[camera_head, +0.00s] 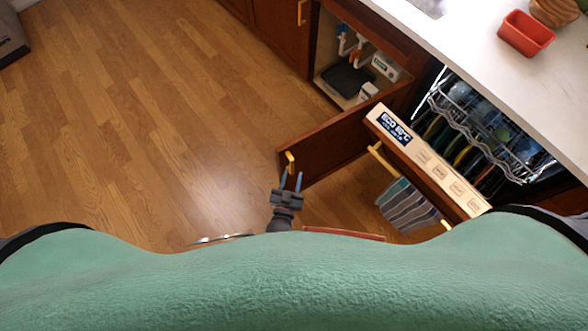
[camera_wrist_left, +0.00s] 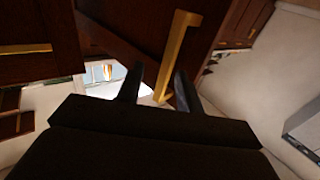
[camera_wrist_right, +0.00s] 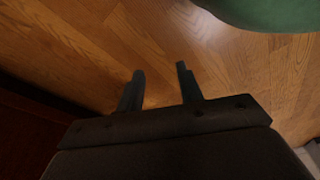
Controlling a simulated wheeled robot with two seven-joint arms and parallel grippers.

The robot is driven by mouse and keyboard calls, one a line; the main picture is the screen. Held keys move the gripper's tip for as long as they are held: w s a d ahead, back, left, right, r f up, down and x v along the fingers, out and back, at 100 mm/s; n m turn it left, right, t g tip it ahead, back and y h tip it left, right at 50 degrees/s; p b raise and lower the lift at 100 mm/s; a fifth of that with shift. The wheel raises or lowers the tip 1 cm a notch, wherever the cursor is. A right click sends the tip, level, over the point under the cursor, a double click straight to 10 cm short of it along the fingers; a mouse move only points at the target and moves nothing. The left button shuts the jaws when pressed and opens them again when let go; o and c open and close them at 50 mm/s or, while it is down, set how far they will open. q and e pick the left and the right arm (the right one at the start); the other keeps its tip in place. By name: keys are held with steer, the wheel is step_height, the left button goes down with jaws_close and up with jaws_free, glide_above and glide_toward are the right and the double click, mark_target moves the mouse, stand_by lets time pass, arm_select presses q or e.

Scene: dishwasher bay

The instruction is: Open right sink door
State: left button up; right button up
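The right sink door (camera_head: 325,145) is a dark red-brown panel. It stands swung wide out from the sink cabinet (camera_head: 355,65), whose inside shows. Its brass handle (camera_head: 290,161) is near the free edge. My left gripper (camera_head: 291,182) is at that edge. In the left wrist view, the handle (camera_wrist_left: 178,50) runs between the two dark fingers (camera_wrist_left: 158,85). The fingers are apart, with a gap beside the handle; contact is unclear. My right gripper (camera_wrist_right: 160,85) is open and empty over the wood floor in the right wrist view.
The dishwasher's lowered door (camera_head: 430,160) stands close on the right, with a striped towel (camera_head: 408,207) on its handle. A dish rack (camera_head: 480,130) shows behind it. The left sink door (camera_head: 280,30) is shut. The wood floor (camera_head: 130,110) on the left is clear.

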arm_select(q)
steer(key=shift+p+v, duration=0.3)
steer(key=shift+v, duration=1.8)
